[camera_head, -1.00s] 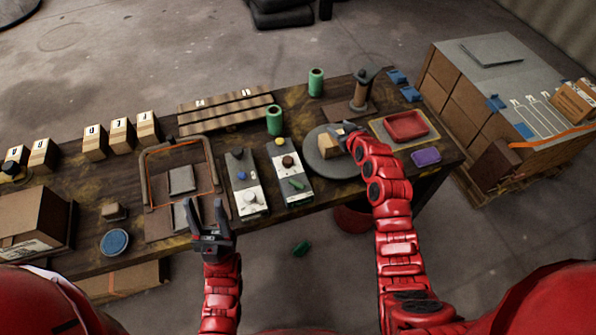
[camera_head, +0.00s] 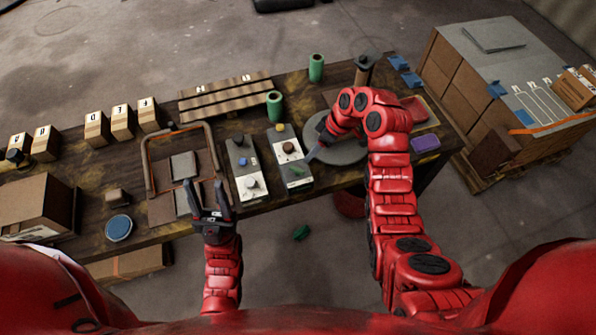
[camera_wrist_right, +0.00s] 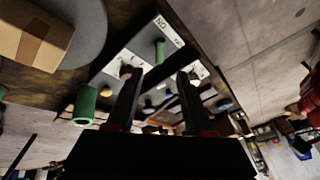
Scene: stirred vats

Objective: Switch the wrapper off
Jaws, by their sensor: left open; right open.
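A grey control panel (camera_head: 281,147) stands left of the round grey turntable (camera_head: 345,150) on the table. It carries a yellow button, a dark round knob (camera_head: 288,148) and a green lever (camera_head: 297,170) at its near, white end. In the right wrist view, the green lever (camera_wrist_right: 160,51) stands up beside inverted lettering reading ON, beyond the fingers. My right gripper (camera_wrist_right: 158,88) is open and empty, over the panel's right side and apart from the lever. A taped carton (camera_wrist_right: 33,38) sits on the turntable; my arm hides it in the head view. My left gripper (camera_head: 207,195) is open and empty.
A second panel (camera_head: 240,152) with blue and white knobs stands to the left. Green cylinders (camera_head: 274,103) stand behind. A hinged frame (camera_head: 150,165) lies further left, close to my left gripper. A purple block (camera_head: 426,143) lies on the right.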

